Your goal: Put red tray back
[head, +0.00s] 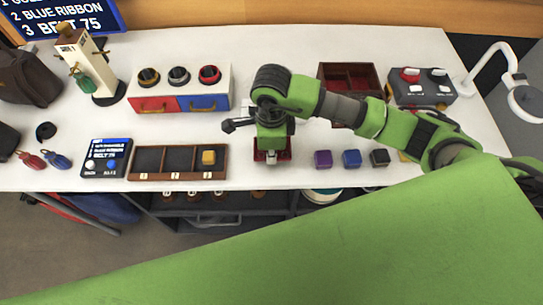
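A dark red open tray (333,73) with inner dividers sits on the white table at the back, right of centre. A white unit (180,85) at the left has a red front (152,106) and a blue front (204,103), both flush with it. My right gripper (272,157) points down near the table's front edge, between the wooden tray and the coloured blocks. Red shows at both sides of its lower end; I cannot tell whether this is a held thing or what lies under it. Its fingers are mostly hidden from above. My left gripper is not in view.
A grey box (422,92) with knobs stands at the back right. Bare table lies around the gripper.

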